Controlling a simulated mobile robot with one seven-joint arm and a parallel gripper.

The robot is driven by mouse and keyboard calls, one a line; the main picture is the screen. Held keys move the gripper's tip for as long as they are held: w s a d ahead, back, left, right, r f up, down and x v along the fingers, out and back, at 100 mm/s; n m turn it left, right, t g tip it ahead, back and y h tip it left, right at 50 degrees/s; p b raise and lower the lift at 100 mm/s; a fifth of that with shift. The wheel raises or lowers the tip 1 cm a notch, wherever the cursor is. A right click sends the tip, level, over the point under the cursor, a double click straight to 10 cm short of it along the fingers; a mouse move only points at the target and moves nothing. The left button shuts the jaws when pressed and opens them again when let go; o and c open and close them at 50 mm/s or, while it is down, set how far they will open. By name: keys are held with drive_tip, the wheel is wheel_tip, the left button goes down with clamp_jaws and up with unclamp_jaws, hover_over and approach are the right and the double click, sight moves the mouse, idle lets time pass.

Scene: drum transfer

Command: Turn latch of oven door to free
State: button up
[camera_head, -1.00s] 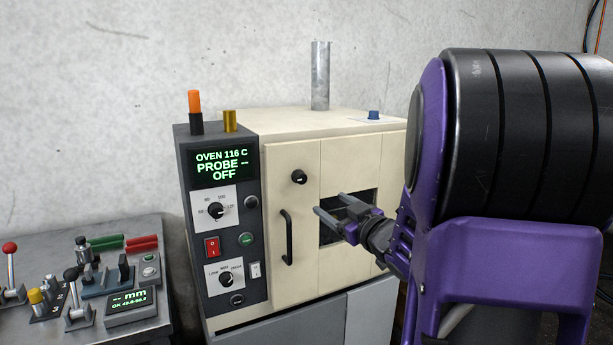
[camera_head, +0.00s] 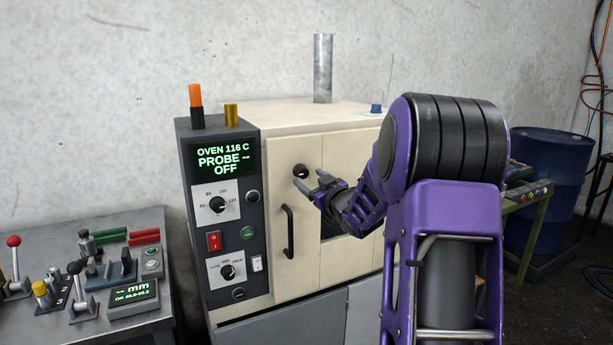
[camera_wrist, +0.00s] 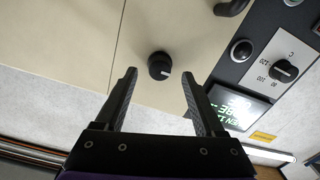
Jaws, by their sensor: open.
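The oven (camera_head: 320,144) is cream with a grey control panel on its left. Its door latch, a round black knob (camera_head: 300,171) with a pale mark, sits high on the door's left part. It also shows in the wrist view (camera_wrist: 159,66), just beyond and between the fingertips. The black door handle (camera_head: 287,231) is below it. My gripper (camera_head: 311,183) is open and empty, its fingertips just in front of and slightly below the knob in the head view. In the wrist view the fingers (camera_wrist: 160,82) stand on either side of the knob, apart from it. Contact is not visible.
The control panel (camera_head: 222,262) has dials, a red switch and a display reading OVEN 116 C, PROBE --, OFF. A metal bench (camera_head: 60,320) with levers stands at left. A blue drum (camera_head: 545,170) and a green-framed table (camera_head: 530,200) are at right. A metal pipe (camera_head: 323,70) rises from the oven top.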

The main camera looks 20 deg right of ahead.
drive_tip(key=shift+w, duration=1.4)
clamp_jaws()
